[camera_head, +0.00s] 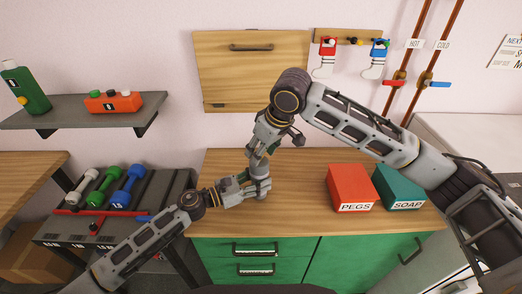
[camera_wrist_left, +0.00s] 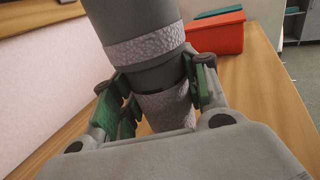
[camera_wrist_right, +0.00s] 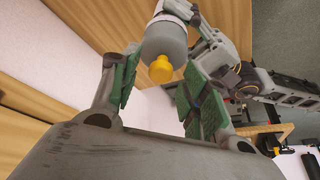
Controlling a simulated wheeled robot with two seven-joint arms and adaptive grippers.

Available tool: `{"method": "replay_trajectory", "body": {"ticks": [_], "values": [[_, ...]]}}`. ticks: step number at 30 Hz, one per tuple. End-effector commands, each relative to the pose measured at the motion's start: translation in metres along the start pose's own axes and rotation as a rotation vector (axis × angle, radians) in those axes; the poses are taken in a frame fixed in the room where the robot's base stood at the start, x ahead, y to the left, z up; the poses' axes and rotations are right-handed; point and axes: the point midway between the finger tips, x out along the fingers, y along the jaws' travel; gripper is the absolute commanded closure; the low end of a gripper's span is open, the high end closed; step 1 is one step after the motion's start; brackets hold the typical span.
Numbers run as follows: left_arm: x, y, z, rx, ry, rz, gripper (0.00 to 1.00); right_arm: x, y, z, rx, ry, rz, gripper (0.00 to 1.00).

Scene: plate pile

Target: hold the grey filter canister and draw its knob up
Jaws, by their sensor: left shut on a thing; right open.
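The grey filter canister (camera_head: 263,169) stands on the wooden counter. My left gripper (camera_head: 255,187) is shut on it from the left. In the left wrist view the grey canister (camera_wrist_left: 147,47), with pale rough bands, sits between the green finger pads (camera_wrist_left: 158,92). My right gripper (camera_head: 260,153) points down over the canister's top. In the right wrist view the yellow knob (camera_wrist_right: 160,70) on the canister's end shows between the open green fingers (camera_wrist_right: 160,82); I see no clear contact. In the head view the knob is hidden by my right gripper.
A red PEGS box (camera_head: 350,187) and a teal SOAP box (camera_head: 397,188) stand to the right on the counter (camera_head: 300,217). Dumbbells (camera_head: 108,187) lie on a rack at left. A wooden panel (camera_head: 222,69) hangs behind. The counter between canister and PEGS box is clear.

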Motion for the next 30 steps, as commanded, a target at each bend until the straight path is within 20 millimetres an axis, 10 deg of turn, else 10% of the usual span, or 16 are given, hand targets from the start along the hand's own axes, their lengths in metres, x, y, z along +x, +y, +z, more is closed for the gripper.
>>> {"method": "replay_trajectory", "body": {"ticks": [11,21,30], "values": [[0.0001,0.0002,0.0007,0.000,-0.001,0.000,0.89,0.0027,-0.0003,-0.0001,0.000,0.001,0.000,0.56],[0.0001,0.0002,0.0007,0.000,-0.001,0.000,0.89,0.0025,-0.0003,-0.0001,0.000,0.001,-0.001,0.99],[0.0000,0.0002,0.0007,0.000,-0.001,0.000,0.89,-0.0006,-0.0002,-0.0016,0.000,0.001,0.000,1.00]]}}
